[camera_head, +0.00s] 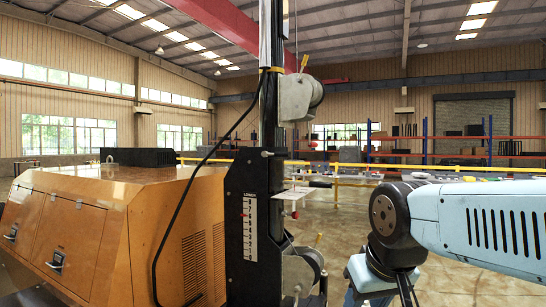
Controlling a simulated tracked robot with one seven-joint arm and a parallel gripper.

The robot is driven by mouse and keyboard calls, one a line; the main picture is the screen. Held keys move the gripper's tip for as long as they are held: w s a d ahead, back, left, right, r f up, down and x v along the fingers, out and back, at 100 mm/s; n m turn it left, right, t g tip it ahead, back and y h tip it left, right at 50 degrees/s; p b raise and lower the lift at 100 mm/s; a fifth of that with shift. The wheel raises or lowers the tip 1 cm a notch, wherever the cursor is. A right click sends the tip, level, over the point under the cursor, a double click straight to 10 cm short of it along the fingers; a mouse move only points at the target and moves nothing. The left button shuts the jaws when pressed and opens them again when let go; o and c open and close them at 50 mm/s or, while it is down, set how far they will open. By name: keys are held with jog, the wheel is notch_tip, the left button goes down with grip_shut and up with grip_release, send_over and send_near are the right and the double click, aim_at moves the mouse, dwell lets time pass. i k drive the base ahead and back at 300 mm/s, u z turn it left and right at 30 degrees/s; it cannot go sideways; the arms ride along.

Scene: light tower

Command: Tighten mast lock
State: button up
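The black mast (268,120) of the light tower stands upright in the middle, with a silver pole at its top and a scale labelled LOWER on its base. A small lever with a black grip (319,184) sticks out to the right of the mast, beside a thin light plate (298,193). A small red-tipped part (294,214) hangs under the plate. I cannot tell which of these is the mast lock, or how tight it is. My light blue arm comes in from the right and bends downward, right of the mast. My gripper cannot be made out.
An orange generator body (120,215) fills the left. One winch (299,98) sits high on the mast and another (300,272) low, each with a yellow handle. A black cable (183,190) loops left of the mast. Yellow railings (450,168) and shelving stand behind; open floor shows between.

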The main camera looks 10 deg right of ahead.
aim_at(264, 154)
jog(key=u, duration=0.1)
jog(key=i, duration=1)
jog(key=z, duration=0.1)
